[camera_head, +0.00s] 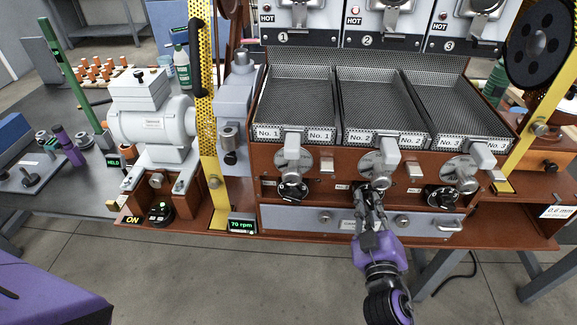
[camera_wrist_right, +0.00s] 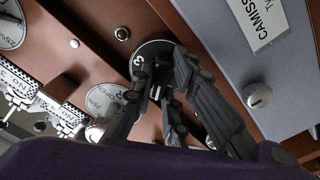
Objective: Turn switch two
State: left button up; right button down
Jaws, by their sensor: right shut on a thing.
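Switch two (camera_head: 361,186) is a black round knob on the brown front panel, under the tray labelled No. 2. My right gripper (camera_head: 370,203) comes up from below and is shut on this knob, hiding most of it in the head view. In the right wrist view the knob (camera_wrist_right: 150,50) sits between the fingers of the gripper (camera_wrist_right: 160,88), with its upper rim showing. Switch one (camera_head: 291,190) and switch three (camera_head: 440,196) are similar black knobs to either side. My left gripper is not in view.
A grey drawer (camera_head: 290,217) runs just below the knobs. Silver handles, such as the middle one (camera_head: 385,150), stick out above them. A yellow perforated post (camera_head: 207,120) and a 70 rpm display (camera_head: 242,226) stand to the left. The floor in front is clear.

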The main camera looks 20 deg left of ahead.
jog(key=n, duration=0.4)
jog(key=shift+p, duration=0.35)
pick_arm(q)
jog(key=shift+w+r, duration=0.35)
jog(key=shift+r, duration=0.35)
pick_arm(e)
jog(key=shift+n, duration=0.9)
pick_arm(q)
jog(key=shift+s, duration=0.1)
pick_arm(e)
jog(key=shift+n, duration=0.3)
jog(key=c, duration=1.7)
grip_release()
jog(key=shift+s, duration=0.15)
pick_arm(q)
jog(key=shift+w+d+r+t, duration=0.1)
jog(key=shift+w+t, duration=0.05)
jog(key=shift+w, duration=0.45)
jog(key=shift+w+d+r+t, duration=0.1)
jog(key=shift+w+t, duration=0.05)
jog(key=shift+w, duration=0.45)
pick_arm(e)
jog(key=v, duration=1.1)
jog(key=shift+s+d, duration=0.15)
jog(key=shift+s, duration=0.2)
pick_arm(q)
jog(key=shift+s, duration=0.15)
